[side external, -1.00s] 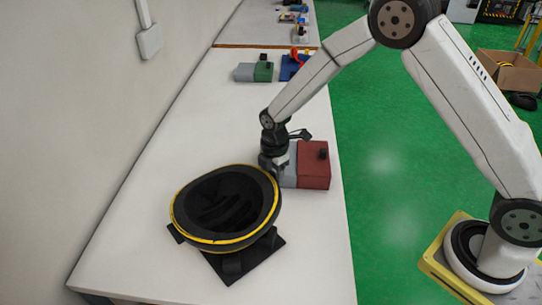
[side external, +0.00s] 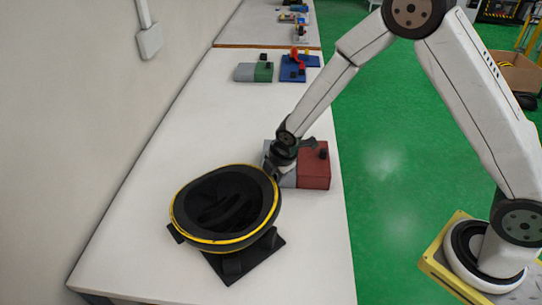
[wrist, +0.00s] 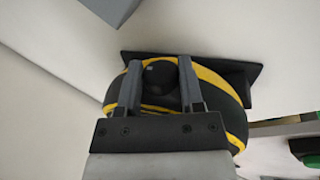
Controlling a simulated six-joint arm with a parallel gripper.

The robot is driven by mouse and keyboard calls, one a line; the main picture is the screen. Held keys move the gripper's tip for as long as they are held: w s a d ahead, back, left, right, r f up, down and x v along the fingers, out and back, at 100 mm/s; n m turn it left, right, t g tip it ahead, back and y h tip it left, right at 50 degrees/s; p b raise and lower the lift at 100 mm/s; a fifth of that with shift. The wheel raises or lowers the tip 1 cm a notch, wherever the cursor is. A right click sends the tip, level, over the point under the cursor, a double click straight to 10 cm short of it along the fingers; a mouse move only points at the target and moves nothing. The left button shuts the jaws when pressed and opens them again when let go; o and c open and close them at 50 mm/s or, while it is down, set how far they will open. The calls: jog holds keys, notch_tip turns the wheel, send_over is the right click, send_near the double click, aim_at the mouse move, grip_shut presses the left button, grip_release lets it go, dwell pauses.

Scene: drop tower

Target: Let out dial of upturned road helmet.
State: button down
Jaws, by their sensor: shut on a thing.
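The upturned road helmet (side external: 205,236) is black with a yellow rim band and sits open side up on a black stand (side external: 245,262) on the table. In the wrist view the helmet (wrist: 225,100) fills the middle. Its dial (wrist: 160,74) is a dark round knob at the rim, between my two fingers. My gripper (side external: 273,173) is at the helmet's far right rim. In the wrist view my gripper (wrist: 159,80) is shut on the dial, one finger on each side. In the side view the dial is too small to make out.
A grey and red block (side external: 314,168) stands just behind my gripper. A grey and green block (side external: 254,72) and a blue piece with red parts (side external: 299,68) lie farther back. The white table (side external: 190,130) is clear left of the blocks.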

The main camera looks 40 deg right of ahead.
jog(key=shift+c, duration=1.1)
grip_release()
jog(key=v, duration=0.7)
jog(key=shift+s+r, duration=0.2)
jog(key=shift+r, duration=0.15)
